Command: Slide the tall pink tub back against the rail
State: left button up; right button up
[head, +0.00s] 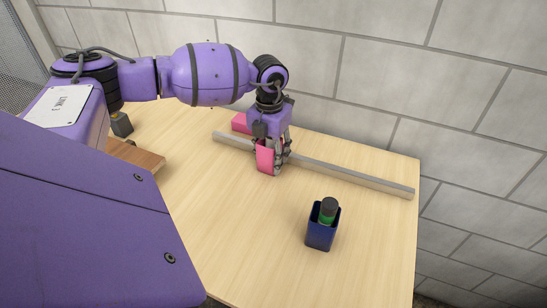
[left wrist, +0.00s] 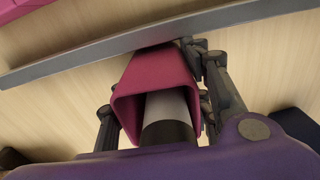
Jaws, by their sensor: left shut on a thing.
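The tall pink tub (head: 265,160) stands upright on the table at the front side of the long rail (head: 340,173). My left gripper (head: 272,157) comes down from above and is shut on the tub, with fingers on both sides of it. In the left wrist view the pink tub (left wrist: 162,70) holds a pale cylinder with a dark cap (left wrist: 167,115). Its far end there lies at or very close to the rail (left wrist: 100,48); I cannot tell if they touch. My right gripper is not in view.
A dark blue tub (head: 320,235) with a green, black-capped bottle (head: 328,211) stands at front right. Another pink object (head: 240,122) lies behind the rail. A brown board (head: 140,157) and a dark grey object (head: 121,124) are at left. The table's front middle is clear.

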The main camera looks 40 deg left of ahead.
pick_arm(q)
jog(key=shift+w+a+r, duration=0.2)
jog(key=shift+w+r, duration=0.05)
jog(key=shift+w, duration=0.25)
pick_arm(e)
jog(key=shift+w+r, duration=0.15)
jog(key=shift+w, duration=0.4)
pick_arm(q)
jog(key=shift+r, duration=0.1)
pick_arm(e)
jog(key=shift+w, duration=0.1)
pick_arm(q)
jog(key=o, duration=1.2)
jog(key=shift+w+a, duration=0.1)
jog(key=shift+a, duration=0.05)
jog(key=shift+o, duration=0.2)
jog(key=shift+r, duration=0.5)
jog(key=r, duration=0.7)
jog(key=s+r, duration=0.1)
jog(key=r, duration=0.2)
jog(key=shift+r, duration=0.15)
jog(key=shift+s, duration=0.1)
